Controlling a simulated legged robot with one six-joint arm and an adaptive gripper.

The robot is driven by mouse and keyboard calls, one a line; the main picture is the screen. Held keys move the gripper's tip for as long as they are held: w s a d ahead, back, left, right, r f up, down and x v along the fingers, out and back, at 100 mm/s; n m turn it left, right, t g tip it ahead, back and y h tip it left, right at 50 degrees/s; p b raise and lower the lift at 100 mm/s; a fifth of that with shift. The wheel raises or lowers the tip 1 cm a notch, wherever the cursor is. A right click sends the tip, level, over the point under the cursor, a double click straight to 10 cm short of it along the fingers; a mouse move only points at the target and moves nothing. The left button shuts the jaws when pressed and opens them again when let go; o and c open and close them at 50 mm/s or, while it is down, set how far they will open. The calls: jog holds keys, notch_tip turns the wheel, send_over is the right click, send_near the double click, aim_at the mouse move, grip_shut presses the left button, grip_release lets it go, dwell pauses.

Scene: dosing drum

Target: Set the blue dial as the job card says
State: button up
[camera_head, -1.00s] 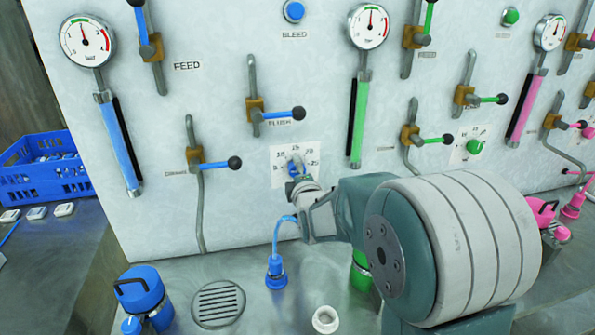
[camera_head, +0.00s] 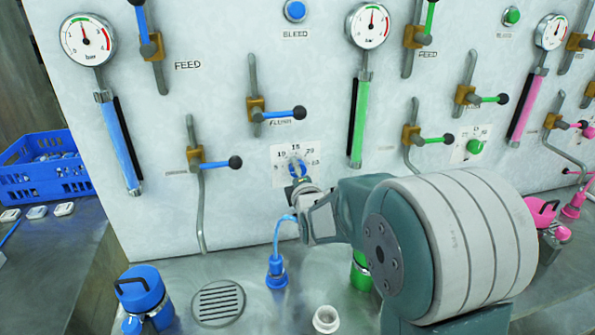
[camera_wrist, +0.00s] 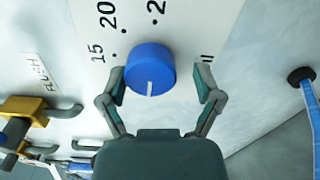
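The blue dial (camera_head: 297,168) sits on a white scale plate on the wall panel. In the wrist view the dial (camera_wrist: 150,70) is a round blue knob. Its white pointer line points toward the bottom of the picture, toward my wrist. The printed figures 15 and 20 show at its upper left, with another partly hidden figure above it. My gripper (camera_wrist: 160,84) is open, with one finger on each side of the dial. The left finger is close to the dial's edge; a clear gap shows on the right. My gripper (camera_head: 297,186) reaches the dial from below. No readable job card is in view.
A blue-handled FLUSH valve (camera_head: 282,114) is above the dial, and another blue lever (camera_head: 217,163) is at its left. A blue plug with a hose (camera_head: 276,271) stands below on the bench. A green tube gauge (camera_head: 358,122) is close on the right.

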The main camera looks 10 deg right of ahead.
jog(key=shift+a+r, duration=0.1)
jog(key=shift+r, duration=0.1)
jog(key=shift+s, duration=0.1)
jog(key=s, duration=1.1)
jog(key=shift+s, duration=0.35)
